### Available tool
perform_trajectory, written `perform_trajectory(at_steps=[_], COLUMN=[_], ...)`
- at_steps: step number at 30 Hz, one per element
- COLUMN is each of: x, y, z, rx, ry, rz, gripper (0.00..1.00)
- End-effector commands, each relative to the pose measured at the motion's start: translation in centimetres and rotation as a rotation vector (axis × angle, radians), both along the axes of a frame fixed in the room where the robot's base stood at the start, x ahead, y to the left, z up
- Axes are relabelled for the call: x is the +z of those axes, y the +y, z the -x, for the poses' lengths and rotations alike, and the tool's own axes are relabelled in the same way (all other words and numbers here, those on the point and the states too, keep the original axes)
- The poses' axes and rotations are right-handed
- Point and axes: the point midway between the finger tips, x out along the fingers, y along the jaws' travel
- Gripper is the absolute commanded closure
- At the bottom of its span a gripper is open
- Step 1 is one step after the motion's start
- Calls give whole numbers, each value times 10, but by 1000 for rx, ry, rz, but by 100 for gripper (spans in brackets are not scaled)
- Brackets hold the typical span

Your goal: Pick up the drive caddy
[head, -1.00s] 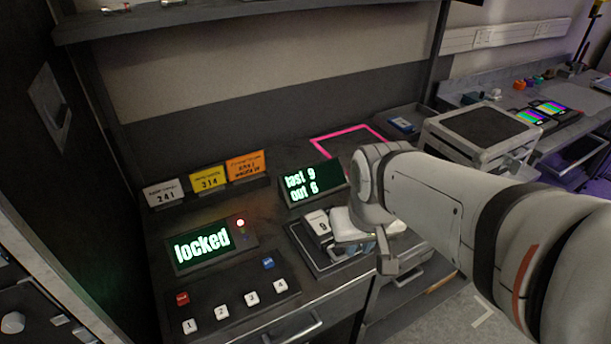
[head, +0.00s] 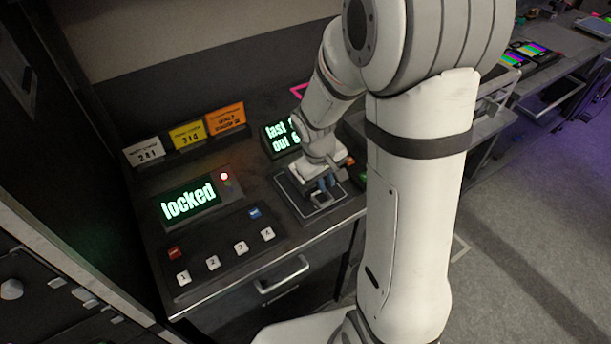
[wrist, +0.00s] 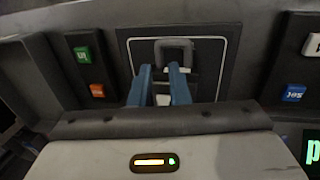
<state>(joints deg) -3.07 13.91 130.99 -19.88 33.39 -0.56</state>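The drive caddy, as far as I can make it out, is the dark piece with a loop-like handle (wrist: 176,48) in a square outlined bay in the wrist view. In the head view its dark front (head: 322,199) shows just below my gripper. My gripper (wrist: 160,68) points down at it, with its two blue fingers apart and a gap between them. The fingertips overlap the near side of the handle; I cannot tell whether they touch it. A white patch shows between the fingers. My wrist hides most of the caddy in the head view.
The bay's dark frame (head: 290,196) sits on the bench beside a "locked" display (head: 190,203) and a panel of numbered buttons (head: 240,247). A "last / out" display (head: 279,137) stands close behind my wrist. Green (wrist: 83,54) and orange (wrist: 97,90) buttons lie left of the bay in the wrist view.

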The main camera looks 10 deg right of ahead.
Motion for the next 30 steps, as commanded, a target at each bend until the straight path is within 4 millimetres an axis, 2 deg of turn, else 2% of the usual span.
perform_trajectory(at_steps=[12, 20, 26, 30], x=[-47, -49, -49, -49], y=[-9, -9, -9, -9], z=[-7, -8, -8, -8], rx=[-2, -2, -2, -2], ry=[2, -1, 0, 0], rz=[0, -1, -1, -1], gripper=[84, 84, 99, 100])
